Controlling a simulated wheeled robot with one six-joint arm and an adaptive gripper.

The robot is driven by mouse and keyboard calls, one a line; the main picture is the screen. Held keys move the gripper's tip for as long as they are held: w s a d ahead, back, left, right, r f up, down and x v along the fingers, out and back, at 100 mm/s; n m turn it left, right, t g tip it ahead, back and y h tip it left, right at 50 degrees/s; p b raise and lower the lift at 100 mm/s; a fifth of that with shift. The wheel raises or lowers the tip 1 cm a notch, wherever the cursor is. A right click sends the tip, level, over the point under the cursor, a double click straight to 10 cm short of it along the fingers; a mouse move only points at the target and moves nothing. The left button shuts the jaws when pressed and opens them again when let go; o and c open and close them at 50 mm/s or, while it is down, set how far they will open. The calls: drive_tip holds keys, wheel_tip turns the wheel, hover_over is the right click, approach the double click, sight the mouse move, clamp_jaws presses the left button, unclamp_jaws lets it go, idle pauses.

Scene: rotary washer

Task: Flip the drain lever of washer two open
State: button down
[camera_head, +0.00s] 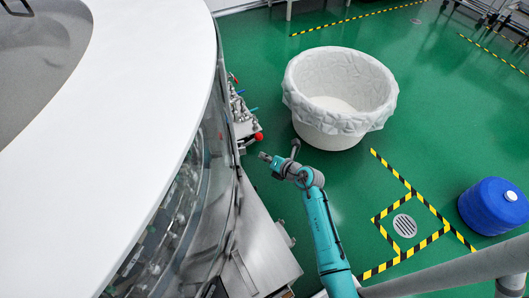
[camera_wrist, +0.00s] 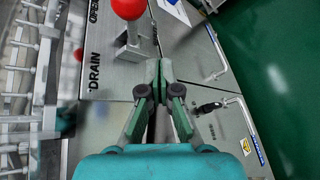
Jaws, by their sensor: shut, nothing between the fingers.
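The drain lever has a red ball knob (camera_wrist: 128,8) on a metal stem (camera_wrist: 132,45) standing from a grey panel beside the word DRAIN in the wrist view. A red knob (camera_head: 258,136) also shows at the washer's side in the head view. My gripper (camera_wrist: 159,72) is shut and empty, its green fingertips just below and right of the lever's stem in the wrist view. I cannot tell whether they touch. In the head view my gripper (camera_head: 266,158) is close to the washer's side, just below the red knob. No washer number is readable.
The washer's broad white top (camera_head: 150,110) fills the left of the head view. A white lined tub (camera_head: 340,95) stands on the green floor, close behind my arm. A blue drum (camera_head: 492,205) and a floor drain (camera_head: 404,225) are at right.

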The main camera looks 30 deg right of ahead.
drive_tip(key=s+a+r, duration=0.2)
drive_tip(key=s+r, duration=0.1)
drive_tip(key=s, duration=0.1)
drive_tip(key=shift+s+r, duration=0.3)
idle(0.4)
drive_tip(key=s+a+r+m+t+y, duration=0.2)
drive_tip(key=s+a+r+m, duration=0.15)
drive_tip(key=s+a, duration=0.4)
drive_tip(key=s+a+r+m+t+y, duration=0.1)
drive_tip(key=s+a+r+m+t, duration=0.2)
drive_tip(key=s, duration=0.7)
drive_tip(key=s+d+r+m+g+h, duration=0.1)
drive_tip(key=s+r+m+h, duration=0.2)
drive_tip(key=s+m, duration=0.8)
drive_tip(key=s+d+r+m+g+h, duration=0.1)
drive_tip(key=s+r+m, duration=0.4)
drive_tip(key=s+m, duration=0.5)
drive_tip(key=s+d+h, duration=0.1)
drive_tip(key=s+h, duration=0.1)
drive_tip(key=s, duration=0.1)
drive_tip(key=shift+s+r+m+g, duration=0.35)
drive_tip(key=shift+g, duration=0.05)
